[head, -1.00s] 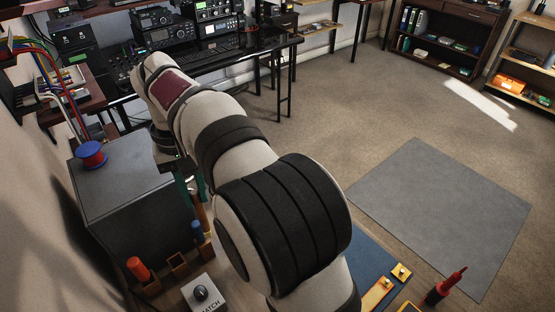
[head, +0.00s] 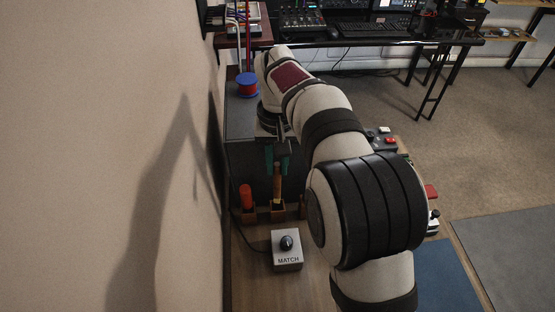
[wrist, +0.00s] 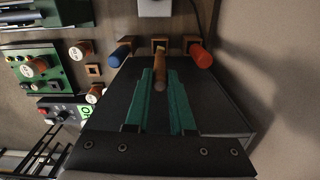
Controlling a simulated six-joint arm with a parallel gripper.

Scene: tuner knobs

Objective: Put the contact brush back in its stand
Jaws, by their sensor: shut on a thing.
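My gripper (head: 277,160) has green fingers and is shut on the contact brush (head: 277,184), which has a slim tan-brown handle. The brush hangs upright over the middle holder of the wooden stand (head: 278,212). In the wrist view the brush (wrist: 160,80) lies between the fingers (wrist: 162,110), in line with the middle holder (wrist: 160,43). I cannot tell whether its lower end is inside the holder or just above it. A red-orange handle (head: 246,196) stands in the holder on the left. A blue handle (wrist: 121,53) stands on the other side in the wrist view.
A grey box labelled MATCH (head: 286,249) with a black knob sits in front of the stand. A dark cabinet (head: 240,122) with a blue and red spool (head: 247,85) stands behind. The wall is close on the left. A green board (wrist: 40,70) with knobs lies beside the stand.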

